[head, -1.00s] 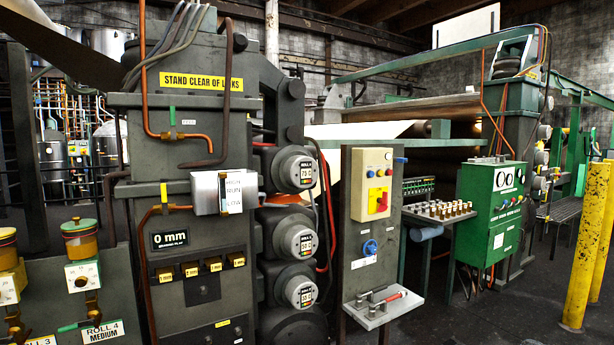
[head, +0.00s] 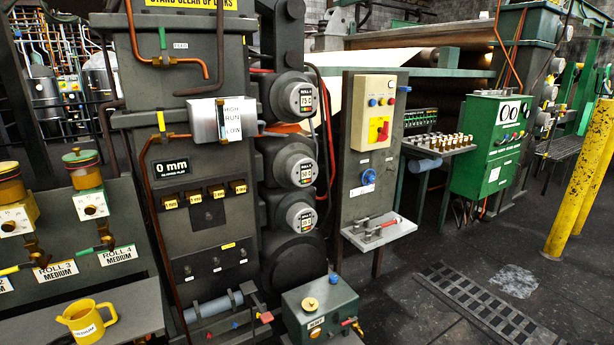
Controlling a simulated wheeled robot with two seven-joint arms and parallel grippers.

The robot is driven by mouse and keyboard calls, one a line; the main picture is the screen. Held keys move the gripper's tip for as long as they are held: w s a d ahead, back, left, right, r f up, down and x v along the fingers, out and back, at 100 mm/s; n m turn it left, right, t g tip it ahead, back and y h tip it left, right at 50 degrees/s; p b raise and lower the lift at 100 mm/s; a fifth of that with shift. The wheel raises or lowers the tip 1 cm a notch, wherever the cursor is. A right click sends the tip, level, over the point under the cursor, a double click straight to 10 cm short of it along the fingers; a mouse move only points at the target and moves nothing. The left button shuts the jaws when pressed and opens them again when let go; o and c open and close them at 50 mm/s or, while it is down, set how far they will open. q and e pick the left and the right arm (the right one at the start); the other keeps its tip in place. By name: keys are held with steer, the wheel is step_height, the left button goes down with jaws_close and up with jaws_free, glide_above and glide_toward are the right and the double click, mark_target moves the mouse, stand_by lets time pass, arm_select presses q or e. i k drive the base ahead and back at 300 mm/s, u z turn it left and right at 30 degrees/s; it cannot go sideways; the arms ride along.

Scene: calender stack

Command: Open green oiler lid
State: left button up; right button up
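An oiler with a green lid (head: 78,154) stands at the left, above the ROLL 4 MEDIUM label. The lid sits flat on top of its amber glass cup (head: 86,176). Neither of my grippers shows in the head view.
A yellow jug (head: 87,322) stands on the grey shelf (head: 140,309) below the oilers. A green box with knobs (head: 319,307) is at the bottom centre. A control panel (head: 373,135) and yellow posts (head: 580,190) stand further right. Dark floor with a grate (head: 487,305) is open at the lower right.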

mark_target(77, 155)
steer(key=u, duration=0.95)
steer(key=i, duration=1.85)
steer(key=u, duration=0.15)
